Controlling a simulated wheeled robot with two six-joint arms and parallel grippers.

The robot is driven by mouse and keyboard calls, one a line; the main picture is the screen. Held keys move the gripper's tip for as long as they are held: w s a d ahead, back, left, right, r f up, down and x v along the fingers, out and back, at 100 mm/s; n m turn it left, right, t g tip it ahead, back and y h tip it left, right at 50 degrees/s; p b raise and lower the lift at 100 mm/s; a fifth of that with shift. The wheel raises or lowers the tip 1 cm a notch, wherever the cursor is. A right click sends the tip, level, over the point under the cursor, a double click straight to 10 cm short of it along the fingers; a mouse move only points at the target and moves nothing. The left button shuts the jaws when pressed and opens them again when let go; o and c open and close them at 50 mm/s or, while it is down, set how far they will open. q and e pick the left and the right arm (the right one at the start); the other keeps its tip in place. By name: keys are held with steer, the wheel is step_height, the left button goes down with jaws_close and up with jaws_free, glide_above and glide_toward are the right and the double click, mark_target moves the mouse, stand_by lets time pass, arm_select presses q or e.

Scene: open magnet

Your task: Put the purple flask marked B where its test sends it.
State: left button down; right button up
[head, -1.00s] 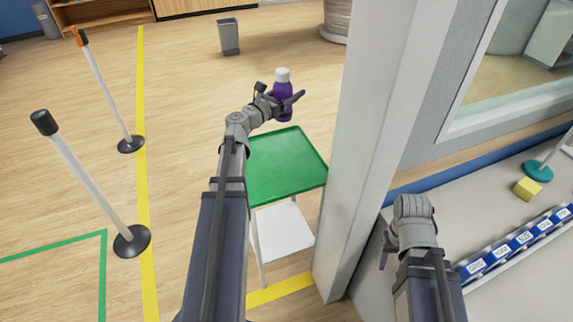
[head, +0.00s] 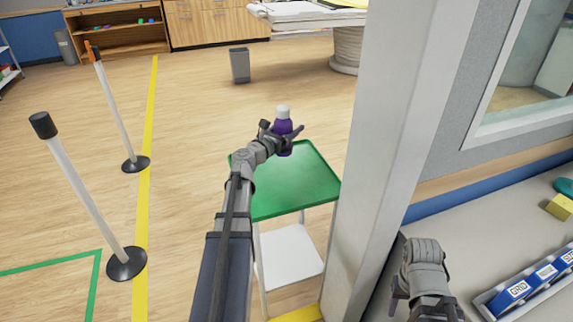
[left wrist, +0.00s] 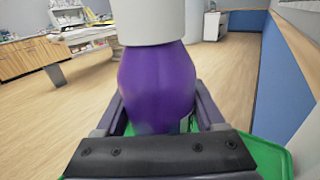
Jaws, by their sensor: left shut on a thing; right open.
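The purple flask (head: 284,132) with a white cap is upright in my left gripper (head: 284,136), over the far part of the green tray top (head: 275,193) of a small white stand. The flask fills the middle of the left wrist view (left wrist: 158,85), with the jaws on both sides of it. I cannot see a letter on it. Whether its base touches the tray is hidden. My right gripper (head: 398,292) hangs beside the grey counter at the lower right; it is open and its fingers are partly hidden by the arm.
A white pillar (head: 385,150) stands just right of the tray. The counter (head: 450,235) holds a rack of blue labelled boxes (head: 530,288) and a yellow block (head: 561,206). Two posts (head: 80,190) stand left, by a yellow floor line. A grey bin (head: 240,66) stands farther back on open floor.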

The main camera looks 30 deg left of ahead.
arm_select(q)
step_height(320, 180, down, 6)
steer(key=b, duration=0.4)
steer(key=shift+r+b, duration=0.2)
steer(key=shift+b, duration=0.15)
step_height(320, 180, down, 4)
steer(key=b, duration=0.3)
steer(key=shift+r+b, duration=0.2)
steer(key=shift+b, duration=0.15)
steer(key=shift+f, duration=0.15)
jaws_free()
steer(key=s, duration=0.8)
steer(key=s+a, duration=0.1)
steer(key=s, duration=0.3)
